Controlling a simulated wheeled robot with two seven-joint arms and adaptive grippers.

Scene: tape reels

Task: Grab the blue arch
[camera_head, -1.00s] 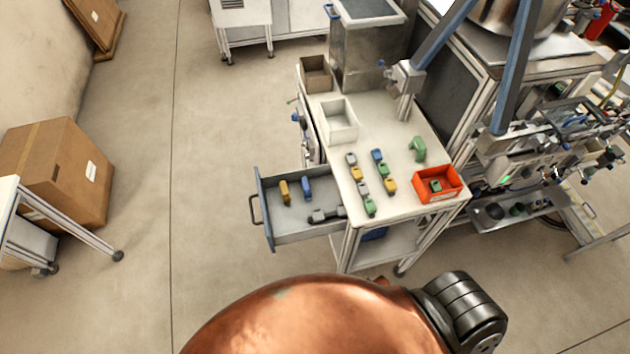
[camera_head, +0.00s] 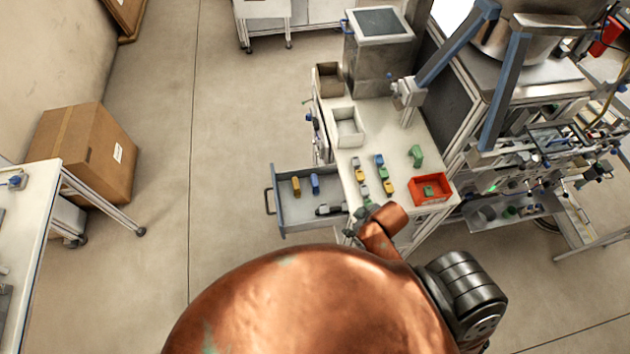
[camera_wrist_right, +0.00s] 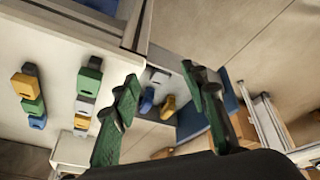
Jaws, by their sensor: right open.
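In the head view a blue arch-like piece (camera_head: 315,184) stands in the pulled-out grey drawer (camera_head: 275,205), just right of a yellow piece (camera_head: 296,186). Its exact shape is too small to tell. My right gripper (camera_head: 354,231) is at the table's front edge, right of and nearer than the drawer, partly hidden by my copper arm. In the right wrist view the right gripper (camera_wrist_right: 160,80) is open and empty. The blue piece (camera_wrist_right: 147,101) and yellow piece (camera_wrist_right: 168,107) show beyond and between its fingers. My left gripper is not in view.
Rows of coloured blocks (camera_head: 379,160), a green piece (camera_head: 416,156), a red bin (camera_head: 446,198) and a white bin (camera_head: 348,140) are on the table. A dark grey item (camera_head: 328,210) lies in the drawer's front right. The floor left of the drawer is clear.

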